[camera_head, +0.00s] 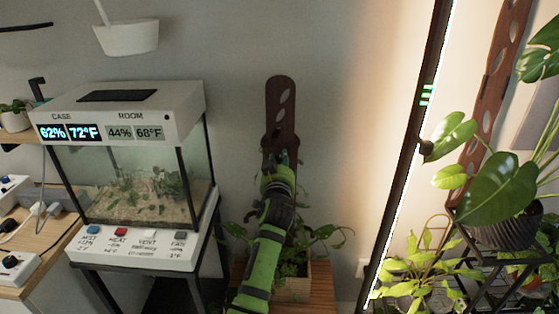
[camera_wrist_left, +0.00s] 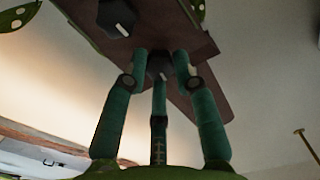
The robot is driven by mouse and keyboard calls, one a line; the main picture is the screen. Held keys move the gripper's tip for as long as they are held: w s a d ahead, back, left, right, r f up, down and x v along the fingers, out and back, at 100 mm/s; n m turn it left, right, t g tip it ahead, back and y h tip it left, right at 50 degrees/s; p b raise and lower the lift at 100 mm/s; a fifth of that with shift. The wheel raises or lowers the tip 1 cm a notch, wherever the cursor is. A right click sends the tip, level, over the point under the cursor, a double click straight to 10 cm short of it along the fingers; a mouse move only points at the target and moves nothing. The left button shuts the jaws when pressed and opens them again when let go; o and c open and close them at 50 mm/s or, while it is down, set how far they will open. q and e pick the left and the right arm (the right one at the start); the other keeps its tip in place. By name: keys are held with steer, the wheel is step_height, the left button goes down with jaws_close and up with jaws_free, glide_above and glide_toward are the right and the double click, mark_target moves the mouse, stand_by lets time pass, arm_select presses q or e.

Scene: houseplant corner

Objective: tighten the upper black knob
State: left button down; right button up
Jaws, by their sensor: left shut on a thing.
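A brown wooden plank with oval slots (camera_head: 281,100) stands upright against the wall in the head view, with a wider piece (camera_head: 272,142) at its lower part. My left gripper (camera_head: 283,162) is in front of that wider piece, its green arm rising from below. In the left wrist view, the fingers of my left gripper (camera_wrist_left: 160,62) are closed around the upper black knob (camera_wrist_left: 158,72), which is mostly hidden between them. A second black knob (camera_wrist_left: 117,17) with a white mark is on the same wood, apart from the fingers. My right gripper is not in view.
A potted plant (camera_head: 293,282) on a wooden stand is behind and below my left arm. A glass terrarium (camera_head: 140,185) is at the left. A bright lamp strip (camera_head: 405,150) and leafy plants (camera_head: 495,185) are at the right. Bare wall is beside the plank.

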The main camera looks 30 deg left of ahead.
arm_select(q)
steer(key=m+p, duration=0.2)
steer(key=m, duration=0.5)
steer(key=shift+r, duration=0.1)
steer(key=m+p, duration=0.1)
steer(key=m, duration=0.2)
steer(key=shift+m+p, duration=0.3)
steer(key=shift+m, duration=0.1)
steer(key=m+p, duration=0.1)
steer(key=m, duration=0.2)
steer(key=shift+m, duration=0.3)
steer(key=m+p, duration=0.1)
steer(key=m, duration=0.2)
steer(key=shift+m+p, duration=0.3)
steer(key=shift+p, duration=0.1)
steer(key=m+p, duration=0.1)
steer(key=m, duration=0.2)
steer(key=shift+m+p, duration=0.3)
steer(key=shift+p, duration=0.05)
steer(key=m+p, duration=0.2)
steer(key=m, duration=0.2)
steer(key=shift+m+p, duration=0.65)
steer(key=shift+m, duration=0.75)
